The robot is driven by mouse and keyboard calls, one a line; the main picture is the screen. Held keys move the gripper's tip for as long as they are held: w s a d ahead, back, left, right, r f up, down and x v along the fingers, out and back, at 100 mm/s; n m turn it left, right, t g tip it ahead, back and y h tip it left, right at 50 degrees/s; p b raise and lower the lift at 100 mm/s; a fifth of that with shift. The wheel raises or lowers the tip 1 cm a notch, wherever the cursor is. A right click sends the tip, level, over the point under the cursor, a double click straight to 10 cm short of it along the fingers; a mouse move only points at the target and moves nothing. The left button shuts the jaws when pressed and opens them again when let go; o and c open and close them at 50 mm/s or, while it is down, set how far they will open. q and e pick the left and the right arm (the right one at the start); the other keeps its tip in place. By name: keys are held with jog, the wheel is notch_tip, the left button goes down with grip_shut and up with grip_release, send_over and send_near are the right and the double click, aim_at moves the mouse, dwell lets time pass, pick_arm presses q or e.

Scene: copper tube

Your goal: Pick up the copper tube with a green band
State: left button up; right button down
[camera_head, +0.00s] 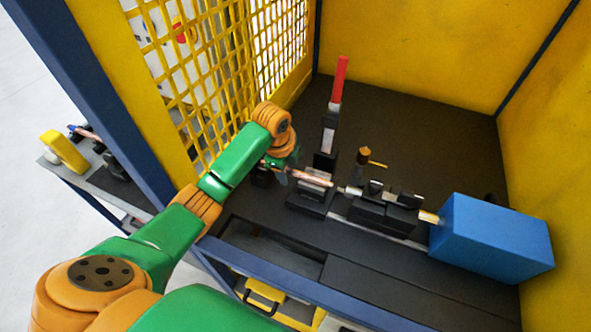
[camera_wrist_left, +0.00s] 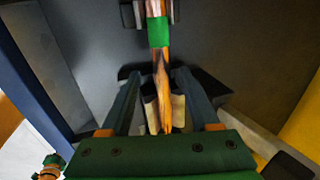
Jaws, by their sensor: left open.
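The copper tube (camera_head: 313,177) lies level in the black fixture on the dark work table. In the left wrist view the copper tube (camera_wrist_left: 161,85) runs up the middle of the picture, with a green band (camera_wrist_left: 158,32) round it near the top. My left gripper (camera_head: 278,172) is at the tube's left end in the head view. In the left wrist view my left gripper (camera_wrist_left: 156,90) is open, its two fingers on either side of the tube, with gaps to it. My right gripper is not in view.
A black fixture (camera_head: 310,200) with an upright red-handled lever (camera_head: 339,80) stands by the tube. A blue box (camera_head: 490,238) is at the right. A yellow mesh wall (camera_head: 205,80) stands close to my left arm. The table's back is clear.

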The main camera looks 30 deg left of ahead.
pick_arm(q)
jog(key=shift+w+f, duration=0.15)
jog(key=shift+w, duration=0.2)
jog(key=shift+c, duration=0.4)
jog(key=shift+s, duration=0.25)
grip_shut()
jog(key=shift+w, duration=0.15)
